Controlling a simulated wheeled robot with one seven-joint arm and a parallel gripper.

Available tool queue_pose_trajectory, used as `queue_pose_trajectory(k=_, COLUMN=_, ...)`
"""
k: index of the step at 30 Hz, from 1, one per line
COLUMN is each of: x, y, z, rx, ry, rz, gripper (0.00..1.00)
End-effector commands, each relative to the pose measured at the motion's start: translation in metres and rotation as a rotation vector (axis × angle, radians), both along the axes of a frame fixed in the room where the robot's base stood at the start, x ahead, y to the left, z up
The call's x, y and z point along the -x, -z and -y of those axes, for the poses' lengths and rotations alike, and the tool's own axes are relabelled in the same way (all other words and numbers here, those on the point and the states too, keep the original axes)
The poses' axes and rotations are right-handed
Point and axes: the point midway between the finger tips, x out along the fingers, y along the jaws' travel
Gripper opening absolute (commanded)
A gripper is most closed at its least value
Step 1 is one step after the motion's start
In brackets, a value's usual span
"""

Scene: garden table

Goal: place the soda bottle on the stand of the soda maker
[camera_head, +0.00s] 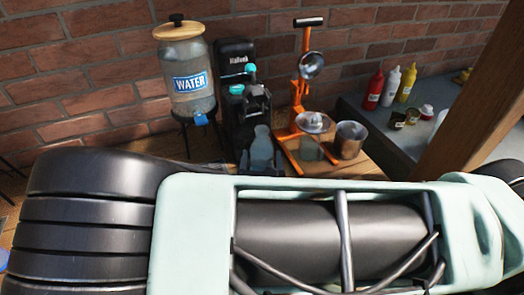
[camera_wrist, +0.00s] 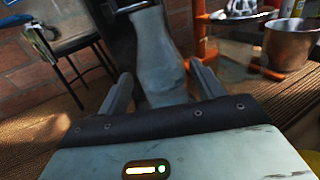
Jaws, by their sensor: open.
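The soda bottle (camera_head: 262,150) is translucent grey-blue and stands in front of the black soda maker (camera_head: 235,62) in the head view. Its lower end is at the dark base; I cannot tell whether it rests fully on the stand. In the wrist view the bottle (camera_wrist: 157,55) looks upright and slightly tilted by the camera angle. My gripper (camera_wrist: 162,88) is open, with one finger on each side of the bottle's lower part. Contact with the fingers is not clear.
A water dispenser (camera_head: 188,85) stands left of the soda maker. An orange juice press (camera_head: 300,95) and a metal cup (camera_head: 350,139) stand close on the right. Sauce bottles (camera_head: 391,86) stand on a grey counter farther right, behind a wooden post (camera_head: 482,100).

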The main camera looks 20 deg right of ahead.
Motion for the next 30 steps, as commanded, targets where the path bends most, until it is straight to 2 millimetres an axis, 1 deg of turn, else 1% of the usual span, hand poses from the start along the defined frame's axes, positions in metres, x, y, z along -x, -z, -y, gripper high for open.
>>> queue_pose_trajectory(k=1, x=0.011, y=0.003, z=-0.005, rx=-0.001, ry=-0.005, rz=-0.001, gripper=0.67)
queue_pose_trajectory(k=6, x=0.039, y=0.002, z=-0.017, rx=-0.002, ry=-0.003, rz=0.0, gripper=0.67)
queue_pose_trajectory(k=9, x=0.05, y=0.001, z=-0.021, rx=-0.001, ry=-0.002, rz=0.0, gripper=0.67)
queue_pose_trajectory(k=12, x=0.056, y=0.0, z=-0.023, rx=-0.002, ry=0.004, rz=0.0, gripper=0.67)
queue_pose_trajectory(k=14, x=0.059, y=-0.001, z=-0.02, rx=-0.013, ry=0.023, rz=-0.003, gripper=0.67)
queue_pose_trajectory(k=16, x=0.063, y=-0.003, z=-0.013, rx=-0.044, ry=0.073, rz=-0.013, gripper=0.67)
queue_pose_trajectory(k=20, x=0.078, y=-0.008, z=0.013, rx=-0.172, ry=0.279, rz=-0.054, gripper=0.67)
queue_pose_trajectory(k=21, x=0.087, y=-0.01, z=0.024, rx=-0.232, ry=0.372, rz=-0.073, gripper=0.67)
queue_pose_trajectory(k=23, x=0.103, y=-0.013, z=0.036, rx=-0.335, ry=0.52, rz=-0.107, gripper=0.67)
queue_pose_trajectory(k=24, x=0.115, y=-0.015, z=0.043, rx=-0.405, ry=0.617, rz=-0.131, gripper=0.67)
queue_pose_trajectory(k=27, x=0.144, y=-0.022, z=0.049, rx=-0.587, ry=0.84, rz=-0.187, gripper=0.67)
queue_pose_trajectory(k=30, x=0.17, y=-0.032, z=0.044, rx=-0.783, ry=1.039, rz=-0.236, gripper=0.67)
